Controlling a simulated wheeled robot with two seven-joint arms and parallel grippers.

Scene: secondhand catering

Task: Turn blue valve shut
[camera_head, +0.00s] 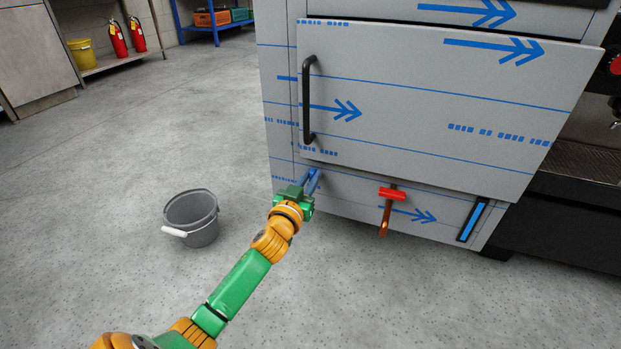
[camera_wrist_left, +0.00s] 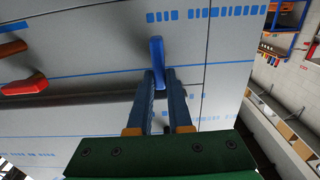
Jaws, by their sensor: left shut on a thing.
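The blue valve (camera_wrist_left: 156,50) is a blue lever on the lower left front of the grey cabinet (camera_head: 400,120). In the head view it shows as a small blue piece (camera_head: 313,181) at the end of my left arm. My left gripper (camera_head: 306,190) reaches it from the front left. In the left wrist view the two dark fingers of my left gripper (camera_wrist_left: 158,80) are shut on the lower end of the lever. The lever's base is partly hidden by the fingers. My right gripper is in neither view.
A red-handled valve (camera_head: 391,194) with a copper spout sits right of the blue one. A black door handle (camera_head: 307,100) is above. A grey bucket (camera_head: 191,217) stands on the floor at left. Open floor lies in front.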

